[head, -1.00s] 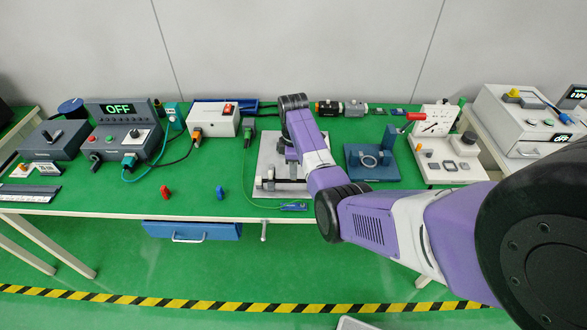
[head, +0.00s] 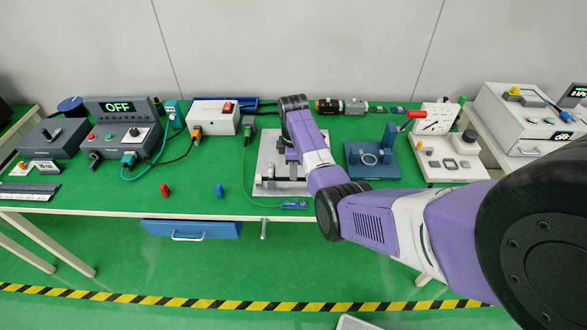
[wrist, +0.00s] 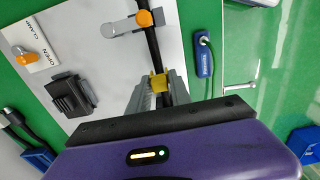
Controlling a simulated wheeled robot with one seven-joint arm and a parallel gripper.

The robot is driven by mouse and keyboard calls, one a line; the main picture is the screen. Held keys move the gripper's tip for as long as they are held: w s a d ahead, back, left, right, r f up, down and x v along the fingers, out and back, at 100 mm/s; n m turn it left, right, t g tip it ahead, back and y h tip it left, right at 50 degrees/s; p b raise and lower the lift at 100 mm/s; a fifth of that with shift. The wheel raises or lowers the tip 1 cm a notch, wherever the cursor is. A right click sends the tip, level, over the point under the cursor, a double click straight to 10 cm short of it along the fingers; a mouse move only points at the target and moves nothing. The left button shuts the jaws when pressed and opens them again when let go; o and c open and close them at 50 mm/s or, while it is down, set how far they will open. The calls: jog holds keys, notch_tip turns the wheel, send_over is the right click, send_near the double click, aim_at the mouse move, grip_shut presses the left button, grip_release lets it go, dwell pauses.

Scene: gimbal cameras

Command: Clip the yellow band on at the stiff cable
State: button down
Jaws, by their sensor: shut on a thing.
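The yellow band (wrist: 158,83) is between the grey fingers of my gripper (wrist: 159,97) in the wrist view, and the gripper is shut on it. The stiff cable (wrist: 151,45) is black and runs from the top of the picture down to the band. The band lies against or over the cable; I cannot tell whether it is clipped around it. The cable passes a grey bracket with an orange knob (wrist: 145,18) on the pale plate (wrist: 95,35). In the head view my arm hides the band.
An orange lever (wrist: 24,57) sits on a clamp label, with a dark ribbed block (wrist: 70,95) nearby. A blue device (wrist: 204,60) with a green lead lies right of the plate. In the head view, red (head: 165,190) and blue (head: 220,191) pieces stand on the green table.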

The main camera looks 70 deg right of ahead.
jog(key=shift+f+b, duration=0.7)
jog(key=shift+f, duration=0.5)
jog(key=c, duration=1.1)
grip_release()
jog(key=shift+r+b, duration=0.35)
jog(key=shift+r, duration=3.55)
